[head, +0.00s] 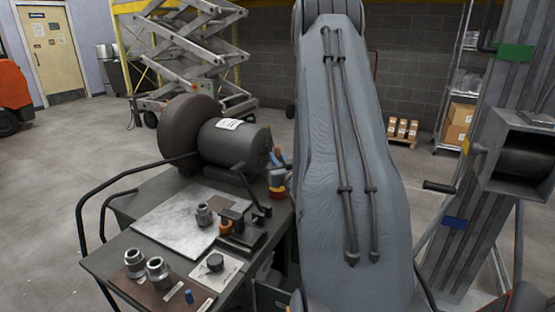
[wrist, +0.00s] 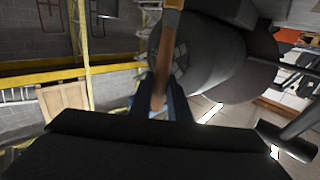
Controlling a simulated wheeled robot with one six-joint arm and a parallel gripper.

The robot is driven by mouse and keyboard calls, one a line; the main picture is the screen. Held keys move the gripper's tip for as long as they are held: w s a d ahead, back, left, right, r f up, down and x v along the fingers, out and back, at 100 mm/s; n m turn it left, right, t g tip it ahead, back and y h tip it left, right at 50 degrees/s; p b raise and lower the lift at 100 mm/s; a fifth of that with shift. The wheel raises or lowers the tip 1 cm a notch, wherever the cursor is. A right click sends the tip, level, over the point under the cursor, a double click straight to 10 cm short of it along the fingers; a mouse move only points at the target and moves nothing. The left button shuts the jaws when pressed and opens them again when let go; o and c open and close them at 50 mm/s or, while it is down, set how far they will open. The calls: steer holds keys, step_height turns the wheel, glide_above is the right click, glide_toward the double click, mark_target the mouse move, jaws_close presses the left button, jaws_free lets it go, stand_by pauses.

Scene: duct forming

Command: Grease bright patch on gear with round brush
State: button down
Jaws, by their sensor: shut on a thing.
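My gripper (wrist: 160,108) shows in the wrist view as two blue fingers, shut on a wooden handle (wrist: 164,60) that runs up out of the picture. This looks like the brush's handle; its bristles are not visible. In the head view my grey arm fills the middle and mostly hides the gripper. A dark round disc (head: 187,125) and a grey drum (head: 235,143) stand at the back of the bench. They also show beyond the handle in the wrist view, where the drum (wrist: 212,60) is close behind it. I cannot make out a gear or a bright patch.
The dark bench (head: 110,268) carries a pale plate (head: 165,222), several metal fittings (head: 158,272) and a small clamp-like tool (head: 240,225). A grey column (head: 470,220) stands right of my arm.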

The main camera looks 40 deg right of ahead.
steer(key=shift+f, duration=0.1)
stand_by(0.5)
steer(key=shift+r+p, duration=2.25)
steer(key=shift+r, duration=1.3)
